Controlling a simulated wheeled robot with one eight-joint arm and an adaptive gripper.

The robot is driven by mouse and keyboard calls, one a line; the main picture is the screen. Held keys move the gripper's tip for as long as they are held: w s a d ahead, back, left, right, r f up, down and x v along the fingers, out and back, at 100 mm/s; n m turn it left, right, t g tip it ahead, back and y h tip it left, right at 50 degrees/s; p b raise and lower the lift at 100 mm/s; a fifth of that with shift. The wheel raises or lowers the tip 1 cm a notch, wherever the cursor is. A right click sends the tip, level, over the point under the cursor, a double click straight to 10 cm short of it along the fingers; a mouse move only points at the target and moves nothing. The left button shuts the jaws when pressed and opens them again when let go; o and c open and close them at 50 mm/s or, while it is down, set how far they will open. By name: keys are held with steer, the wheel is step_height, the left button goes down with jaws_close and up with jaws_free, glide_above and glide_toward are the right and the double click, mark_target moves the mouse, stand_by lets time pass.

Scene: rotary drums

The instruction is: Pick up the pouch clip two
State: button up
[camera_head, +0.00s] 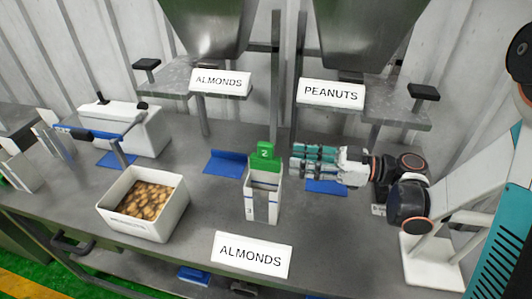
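A green clip marked 2 (265,154) sits upright at the top of a white pouch (262,205) on the grey table, near the middle of the head view. My gripper (294,162) is just right of the clip, with its teal fingers pointing left towards it. The fingers look spread apart, one above the other, with nothing seen between them. A small gap shows between the fingertips and the clip. The pouch stands upright with its mouth partly open under the clip.
A white box of nuts (128,226) stands left of the pouch, and a white sealer-like device (125,125) behind it. An ALMONDS sign (252,256) stands at the front edge. Blue pads (226,162) lie behind. Steel hoppers (205,25) hang above.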

mark_target(273, 156)
steer(key=shift+n, duration=0.3)
steer(key=a, duration=0.2)
steer(key=a+b, duration=0.1)
steer(key=a, duration=0.4)
steer(key=shift+w, duration=0.4)
steer(key=shift+w+a+r+b, duration=0.1)
steer(key=shift+w+a+b, duration=0.25)
steer(key=shift+a, duration=0.75)
steer(key=shift+w+a+r+b, duration=0.1)
steer(key=shift+a+b, duration=0.35)
steer(key=shift+a, duration=0.6)
steer(key=shift+w+a+r+b, duration=0.1)
steer(key=shift+w+a+b, duration=0.25)
steer(key=shift+a, duration=0.75)
steer(key=shift+s, duration=0.1)
steer(key=shift+c, duration=0.5)
jaws_close()
